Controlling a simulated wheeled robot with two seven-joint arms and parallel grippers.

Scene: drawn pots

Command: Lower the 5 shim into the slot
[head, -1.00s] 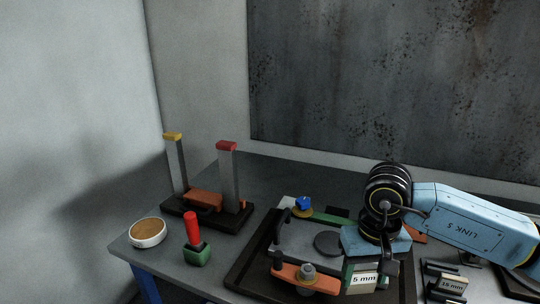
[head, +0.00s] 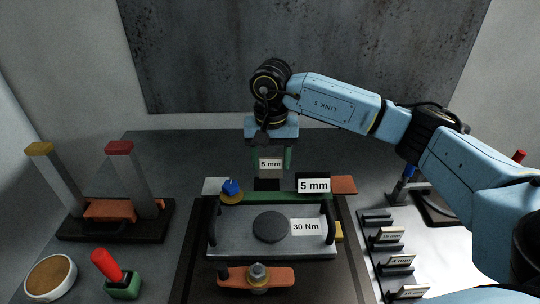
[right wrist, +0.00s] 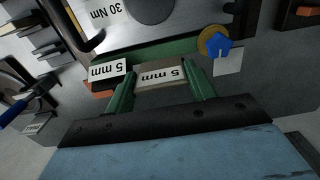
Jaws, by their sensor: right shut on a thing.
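The 5 shim, a grey-brown block with a white "5 mm" label (head: 270,165), is held upright between the green fingers of my right gripper (head: 269,158). It also shows between the fingers in the right wrist view (right wrist: 161,76). A dark slot-like gap (head: 267,184) lies just below the shim in the head view, behind the green bar (head: 270,198). The shim appears above it; whether its lower edge has entered cannot be told. A second "5 mm" sign (head: 313,186) stands right of the gap. My left gripper is not in view.
A grey plate (head: 225,243) with a round dark disc, black handles and a "30 Nm" label lies in front. A blue knob (head: 231,187) is left of the gap. A rack of labelled shims (head: 389,235) is at right. Two tall posts (head: 130,180) stand left.

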